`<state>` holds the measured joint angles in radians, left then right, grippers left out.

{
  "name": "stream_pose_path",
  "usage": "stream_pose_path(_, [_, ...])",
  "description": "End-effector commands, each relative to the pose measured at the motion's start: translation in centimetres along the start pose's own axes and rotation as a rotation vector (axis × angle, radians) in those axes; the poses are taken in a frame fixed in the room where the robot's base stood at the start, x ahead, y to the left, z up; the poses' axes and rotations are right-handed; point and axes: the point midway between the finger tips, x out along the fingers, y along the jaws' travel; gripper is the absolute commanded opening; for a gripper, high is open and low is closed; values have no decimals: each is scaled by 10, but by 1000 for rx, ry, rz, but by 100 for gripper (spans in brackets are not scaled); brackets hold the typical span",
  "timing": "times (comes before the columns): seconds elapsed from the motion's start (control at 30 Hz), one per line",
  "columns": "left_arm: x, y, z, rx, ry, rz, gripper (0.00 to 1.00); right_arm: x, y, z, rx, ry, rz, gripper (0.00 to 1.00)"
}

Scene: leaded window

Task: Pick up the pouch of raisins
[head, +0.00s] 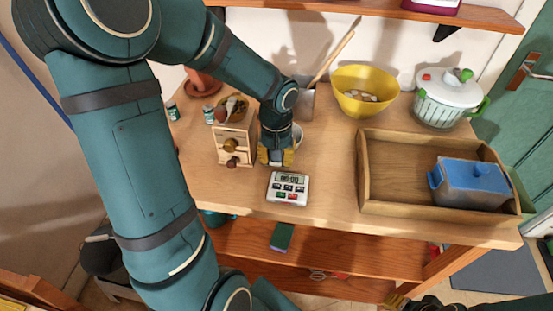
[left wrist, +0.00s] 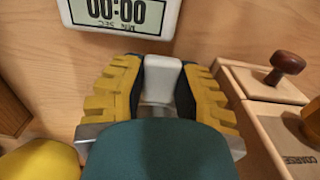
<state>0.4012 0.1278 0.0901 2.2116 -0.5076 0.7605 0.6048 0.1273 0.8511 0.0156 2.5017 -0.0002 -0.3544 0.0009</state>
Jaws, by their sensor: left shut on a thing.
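My left gripper (head: 276,157) is low over the wooden table, between the wooden grinder and the timer. In the left wrist view its yellow-padded fingers (left wrist: 163,85) are shut on a small whitish thing (left wrist: 161,72), mostly hidden by the gripper; I cannot tell what it is. I cannot identify a pouch of raisins for certain. A magenta-and-white item (head: 432,5) on the upper shelf is cut off by the frame. My right gripper (head: 394,301) shows only partly at the bottom edge, and its opening is unclear.
The timer (head: 288,188) lies just in front of my left gripper. The grinder (head: 236,145) stands close at its left. A yellow bowl (head: 364,92), a salad spinner (head: 449,98) and a wooden tray (head: 374,207) with a blue-lidded container (head: 470,184) occupy the right side.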

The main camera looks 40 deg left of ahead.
Motion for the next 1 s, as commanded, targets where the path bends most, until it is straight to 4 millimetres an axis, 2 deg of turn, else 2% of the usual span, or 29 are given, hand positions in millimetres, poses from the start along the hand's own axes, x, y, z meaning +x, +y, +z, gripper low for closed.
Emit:
stream_pose_path(0.37, [5,0,0,0,2,1,0,4,1,0,0,2,0,39])
stream_pose_path(0.4, [6,0,0,0,1,1,37,4,2,0,0,2,0,39])
stream_pose_path(0.47, [5,0,0,0,1,1,55,3,1,0,0,2,0,39])
stream_pose_path(0.83, [2,0,0,0,1,0,55,1,0,0,0,1,0,39])
stream_pose_path(1.0, [-20,0,-1,0,6,1,55,-7,-2,0,0,-2,0,39])
